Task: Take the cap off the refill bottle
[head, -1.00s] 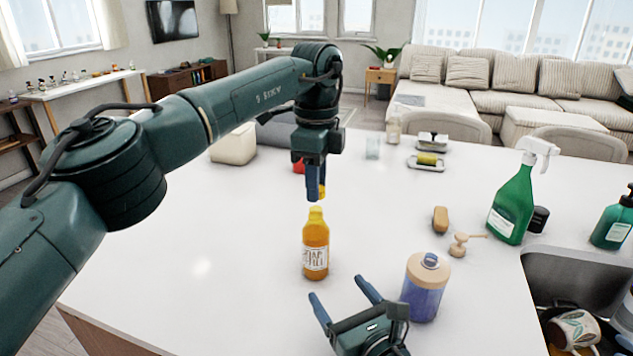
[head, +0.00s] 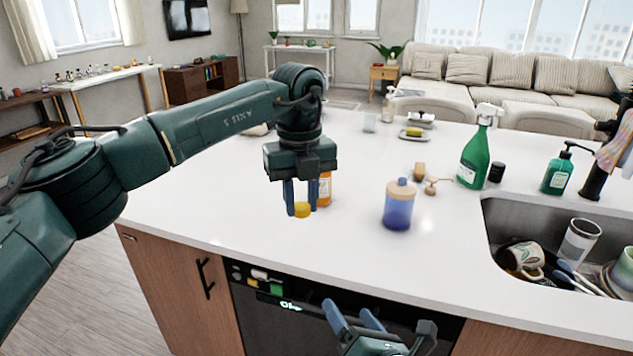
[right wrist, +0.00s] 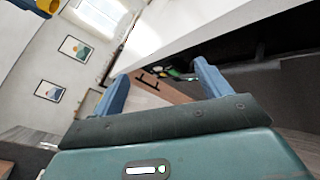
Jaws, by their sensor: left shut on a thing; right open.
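My left gripper (head: 301,205) is shut on a small yellow cap (head: 302,210) and holds it off the bottle. The orange refill bottle (head: 325,188) stands on the white island counter just behind the left fingers. The gripper hides its upper part and much of its left side. My right gripper (head: 350,314) is open and empty, low in front of the counter's front edge in the head view. In the right wrist view its two blue fingers (right wrist: 160,72) are apart with nothing between them.
A blue pump-less jar with a tan lid (head: 398,210) stands right of the bottle. A green spray bottle (head: 474,158) and a green soap dispenser (head: 558,174) stand further right. The sink (head: 510,214) holds dishes. The counter's left front is clear.

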